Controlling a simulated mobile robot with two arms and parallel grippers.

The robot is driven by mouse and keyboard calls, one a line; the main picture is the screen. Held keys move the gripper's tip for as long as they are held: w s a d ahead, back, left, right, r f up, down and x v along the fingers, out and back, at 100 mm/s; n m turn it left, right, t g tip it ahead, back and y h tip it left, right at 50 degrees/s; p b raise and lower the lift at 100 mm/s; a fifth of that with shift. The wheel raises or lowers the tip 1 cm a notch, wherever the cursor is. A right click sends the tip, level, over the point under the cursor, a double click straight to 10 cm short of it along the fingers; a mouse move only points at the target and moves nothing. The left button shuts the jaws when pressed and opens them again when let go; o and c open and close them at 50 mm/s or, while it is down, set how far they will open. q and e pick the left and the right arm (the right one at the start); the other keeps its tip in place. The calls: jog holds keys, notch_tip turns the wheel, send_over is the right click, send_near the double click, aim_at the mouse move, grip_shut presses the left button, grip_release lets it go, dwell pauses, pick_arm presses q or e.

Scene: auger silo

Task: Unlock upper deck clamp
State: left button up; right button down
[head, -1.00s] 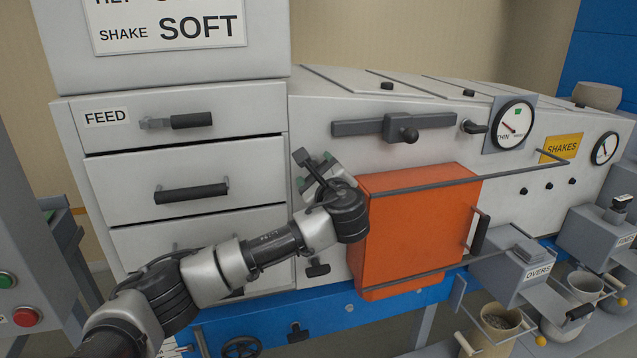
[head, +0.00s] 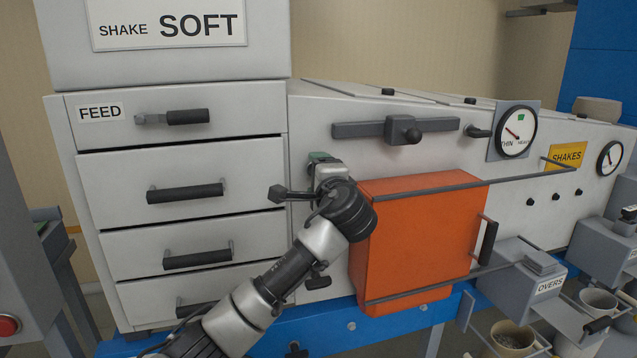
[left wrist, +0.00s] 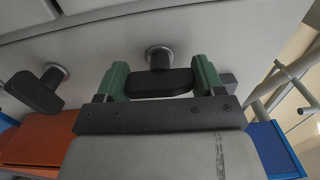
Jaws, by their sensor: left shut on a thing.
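My left gripper (head: 322,163) is at the white machine panel, just left of the orange box's upper corner. In the left wrist view its green fingers (left wrist: 160,82) sit on either side of a black clamp handle (left wrist: 158,84) on a round metal stem, and are shut on it. The handle lies crosswise between the fingers. A lower black clamp (head: 318,280) shows below, partly behind my arm. A second black clamp handle (left wrist: 38,90) is left in the left wrist view. My right gripper is not in view.
The orange box (head: 420,240) with grey rails stands close right of my wrist. A grey sliding bar with a black knob (head: 403,130) is above. Drawers with black handles (head: 187,193) are to the left. The grey OVERS box (head: 520,268) is lower right.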

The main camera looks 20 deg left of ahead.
pick_arm(q)
jog(key=shift+f+n, duration=0.1)
jog(key=shift+n, duration=0.3)
jog(key=o, duration=0.9)
jog(key=shift+o, duration=0.2)
jog(key=shift+s, duration=0.1)
jog(key=b+v, duration=0.2)
jog(key=v, duration=0.8)
jog(key=shift+s+d+b, duration=0.3)
